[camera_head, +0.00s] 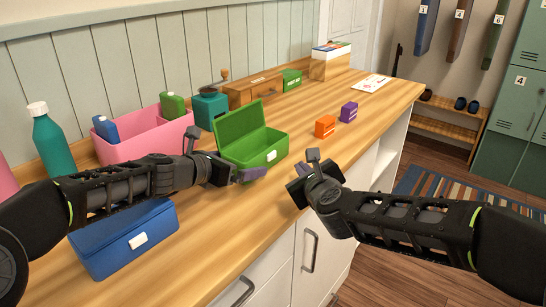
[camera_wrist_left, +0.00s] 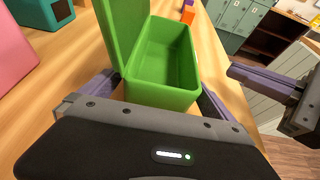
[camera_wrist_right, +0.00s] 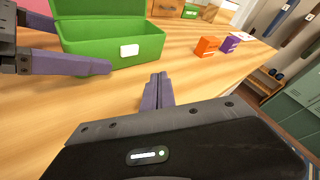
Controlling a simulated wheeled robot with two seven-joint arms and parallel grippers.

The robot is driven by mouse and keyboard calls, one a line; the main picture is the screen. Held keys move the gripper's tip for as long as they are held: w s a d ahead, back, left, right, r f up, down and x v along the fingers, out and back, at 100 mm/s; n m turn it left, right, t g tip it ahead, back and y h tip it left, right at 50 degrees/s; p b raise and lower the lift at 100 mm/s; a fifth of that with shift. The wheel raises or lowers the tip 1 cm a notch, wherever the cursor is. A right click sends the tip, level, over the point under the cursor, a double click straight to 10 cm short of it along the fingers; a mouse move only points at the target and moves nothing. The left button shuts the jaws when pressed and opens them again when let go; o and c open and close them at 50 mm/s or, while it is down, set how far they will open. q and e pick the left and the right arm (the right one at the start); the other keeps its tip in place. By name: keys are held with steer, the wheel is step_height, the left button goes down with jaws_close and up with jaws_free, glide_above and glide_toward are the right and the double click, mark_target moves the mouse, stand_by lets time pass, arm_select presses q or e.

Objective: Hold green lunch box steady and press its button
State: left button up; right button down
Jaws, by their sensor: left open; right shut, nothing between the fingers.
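The green lunch box (camera_head: 252,147) stands on the wooden counter with its lid (camera_head: 239,122) raised and its inside empty. Its white button (camera_head: 271,155) is on the front face and also shows in the right wrist view (camera_wrist_right: 129,50). My left gripper (camera_head: 246,173) is open at the box's near end. In the left wrist view, its purple fingers lie either side of the box (camera_wrist_left: 160,95); contact is unclear. My right gripper (camera_head: 308,172) is shut and empty, in front of the box and apart from it. Its closed fingertips show in the right wrist view (camera_wrist_right: 158,78).
A pink bin (camera_head: 150,135) with bottles and a teal grinder (camera_head: 209,108) stand by the wall. Orange (camera_head: 325,126) and purple (camera_head: 349,111) blocks sit beyond the green box. The counter's front edge is near my right gripper.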

arm_select(q)
steer(key=v, duration=0.6)
steer(key=shift+s+a+r, duration=0.1)
steer(key=shift+s+a, duration=0.1)
steer(key=shift+s, duration=0.05)
